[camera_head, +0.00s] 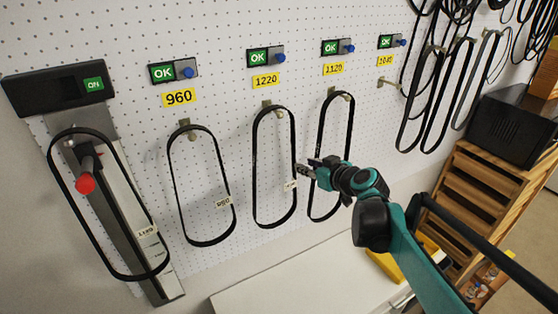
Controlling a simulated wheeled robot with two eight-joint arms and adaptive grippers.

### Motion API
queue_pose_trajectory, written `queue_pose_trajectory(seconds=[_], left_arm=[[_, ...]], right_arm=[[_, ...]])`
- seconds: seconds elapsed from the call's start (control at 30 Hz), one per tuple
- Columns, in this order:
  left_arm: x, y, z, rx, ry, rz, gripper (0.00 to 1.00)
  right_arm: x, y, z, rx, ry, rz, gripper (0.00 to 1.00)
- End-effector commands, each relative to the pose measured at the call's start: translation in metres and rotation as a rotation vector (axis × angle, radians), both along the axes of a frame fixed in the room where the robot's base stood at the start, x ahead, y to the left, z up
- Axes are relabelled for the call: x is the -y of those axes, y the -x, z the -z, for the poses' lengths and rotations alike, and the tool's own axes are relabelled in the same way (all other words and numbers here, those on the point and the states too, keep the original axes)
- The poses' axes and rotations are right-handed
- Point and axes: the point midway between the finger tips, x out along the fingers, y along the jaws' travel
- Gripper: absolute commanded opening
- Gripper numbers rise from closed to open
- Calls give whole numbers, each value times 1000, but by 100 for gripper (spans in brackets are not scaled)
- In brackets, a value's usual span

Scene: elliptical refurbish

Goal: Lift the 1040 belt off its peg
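The yellow label that appears to read 1040 (385,61) is at the upper right of the pegboard. The peg (388,83) below it bears no belt that I can see. A black belt with a white tag hangs around the measuring device (93,215) at the left; its tag is too small to read surely. My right gripper (303,170) is in front of the board, pointing left, between the belt under 1220 (257,180) and the belt under 1120 (319,135). Its fingers are too small to show whether they are open, and whether it touches a belt is unclear. My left gripper is out of view.
A belt hangs under the 960 label (179,97). Small green OK displays with blue knobs sit above the labels. Several black belts (432,100) hang at the right, beside a black box (510,125) on wooden shelves (480,200). A white surface (285,285) lies below.

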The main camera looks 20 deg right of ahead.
Motion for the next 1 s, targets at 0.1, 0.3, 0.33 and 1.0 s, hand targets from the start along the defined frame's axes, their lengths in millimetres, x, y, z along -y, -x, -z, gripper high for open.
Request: queue_pose_trajectory(seconds=[0.1, 0.3, 0.33, 1.0], left_arm=[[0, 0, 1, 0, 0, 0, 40], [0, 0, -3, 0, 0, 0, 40], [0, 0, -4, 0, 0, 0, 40], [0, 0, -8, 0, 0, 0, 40]], right_arm=[[-2, -12, 5, 2, 2, -2, 28], [-6, -33, 15, 1, 2, -3, 28], [-7, -37, 16, 1, 2, -4, 28], [-11, -68, 31, 0, 1, -1, 0]])
